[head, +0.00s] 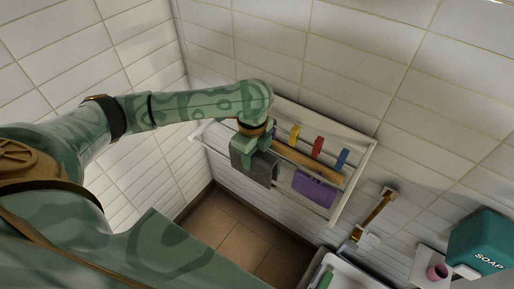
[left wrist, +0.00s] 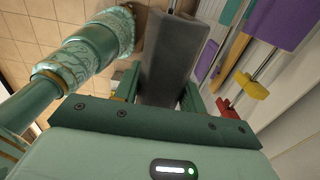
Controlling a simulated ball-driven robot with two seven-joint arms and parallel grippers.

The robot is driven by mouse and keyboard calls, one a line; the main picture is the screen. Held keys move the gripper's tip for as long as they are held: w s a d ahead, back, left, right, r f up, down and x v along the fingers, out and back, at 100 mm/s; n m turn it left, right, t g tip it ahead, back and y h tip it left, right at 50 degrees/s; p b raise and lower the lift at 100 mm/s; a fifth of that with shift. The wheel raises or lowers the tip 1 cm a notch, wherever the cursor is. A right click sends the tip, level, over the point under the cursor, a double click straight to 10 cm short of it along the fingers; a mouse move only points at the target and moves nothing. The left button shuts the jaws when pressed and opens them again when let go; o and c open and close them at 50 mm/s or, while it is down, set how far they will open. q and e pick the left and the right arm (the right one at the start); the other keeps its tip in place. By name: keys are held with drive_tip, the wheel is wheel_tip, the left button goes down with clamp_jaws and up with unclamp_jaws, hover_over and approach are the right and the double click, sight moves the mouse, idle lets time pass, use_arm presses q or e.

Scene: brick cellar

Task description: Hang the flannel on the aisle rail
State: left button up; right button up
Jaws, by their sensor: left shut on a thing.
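My left gripper (head: 250,148) is shut on a dark grey flannel (head: 262,172) at the left part of a white wall rack (head: 352,150). The flannel hangs down below the jaws; in the left wrist view the grey flannel (left wrist: 170,60) stretches away between the fingers (left wrist: 160,98). The rack has several thin rails running lengthwise; which is the aisle rail is not marked. I cannot tell whether the flannel lies over a rail or hangs beside one. My right gripper is not in view.
A purple cloth (head: 314,189) hangs on the rack to the right of the flannel. Yellow (head: 294,134), red (head: 317,147) and blue (head: 342,158) pegs sit near a tan bar (head: 308,162). A soap dispenser (head: 482,243) and a basin (head: 350,275) are lower right.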

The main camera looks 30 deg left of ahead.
use_arm(q)
drive_tip(key=shift+f+b, duration=1.6)
drive_tip(key=shift+f, duration=3.2)
drive_tip(key=o, duration=1.2)
drive_tip(key=shift+c, duration=0.2)
